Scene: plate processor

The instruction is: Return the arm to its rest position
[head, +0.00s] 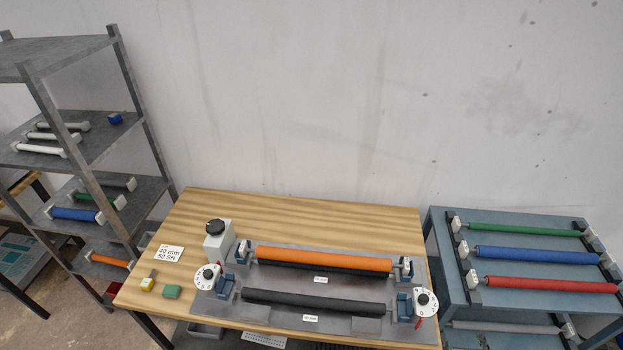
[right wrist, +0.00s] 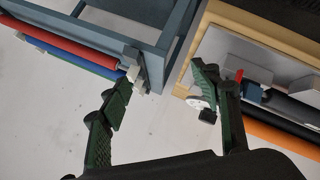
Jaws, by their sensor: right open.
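My right gripper (right wrist: 162,98) shows in the right wrist view, with its two dark green fingers spread apart. It is open and nothing is between the fingers. Bare pale floor lies behind the gap, between the blue rack table (right wrist: 170,22) on the left and the wooden table (right wrist: 181,78) on the right. The right finger overlaps the edge of the wooden table in the picture; I cannot tell how far apart they are. Neither gripper shows in the head view, and my left gripper is in no view.
In the head view, the processor (head: 330,278) on the wooden table (head: 300,210) holds an orange roller (head: 325,260) and a black roller (head: 315,302). The blue rack table (head: 450,270) holds green, blue and red rollers. A grey shelf (head: 75,100) with rollers stands left.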

